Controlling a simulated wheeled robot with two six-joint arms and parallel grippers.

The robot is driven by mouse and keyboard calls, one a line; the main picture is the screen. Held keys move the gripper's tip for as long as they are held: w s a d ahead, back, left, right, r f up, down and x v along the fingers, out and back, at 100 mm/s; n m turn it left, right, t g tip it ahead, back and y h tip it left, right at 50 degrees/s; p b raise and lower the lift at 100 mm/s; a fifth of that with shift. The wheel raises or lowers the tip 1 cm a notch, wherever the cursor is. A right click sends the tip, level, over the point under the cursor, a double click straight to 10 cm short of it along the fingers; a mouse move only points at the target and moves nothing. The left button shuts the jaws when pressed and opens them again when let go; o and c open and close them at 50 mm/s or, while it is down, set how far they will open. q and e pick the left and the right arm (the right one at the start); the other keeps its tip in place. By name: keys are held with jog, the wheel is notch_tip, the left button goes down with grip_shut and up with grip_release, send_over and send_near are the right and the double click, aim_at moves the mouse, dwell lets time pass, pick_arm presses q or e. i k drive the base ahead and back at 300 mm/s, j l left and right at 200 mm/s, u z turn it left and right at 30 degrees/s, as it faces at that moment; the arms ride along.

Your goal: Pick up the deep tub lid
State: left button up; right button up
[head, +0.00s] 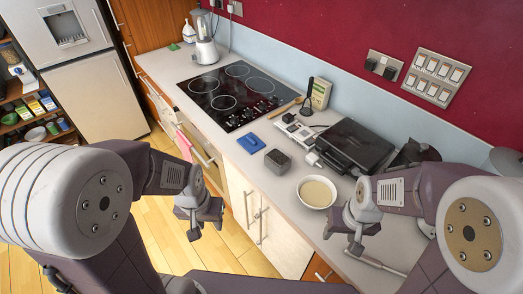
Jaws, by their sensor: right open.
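A flat blue piece (251,143), which may be the deep tub lid, lies on the counter in front of the hob. A small dark grey tub-like box (277,161) sits just to its right; I cannot tell whether it has a separate lid. My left gripper (206,230) is open and empty, over the floor in front of the cabinets, apart from both. My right gripper (342,243) is open and empty, near the counter's front edge, below the cream bowl and well to the right of the blue piece.
A cream bowl (317,192) stands near the counter's front edge. Behind it are a black grill-like appliance (353,146) and white plugs or sockets (297,131). The black hob (238,94) and a blender (205,45) lie farther left. Bare counter surrounds the blue piece.

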aim_at(251, 143)
jog(key=i+j+z, duration=0.2)
jog(key=z, duration=0.25)
jog(key=i+j+z, duration=0.1)
jog(key=j+z, duration=0.3)
jog(key=i+j+z, duration=0.1)
jog(key=j+z, duration=0.75)
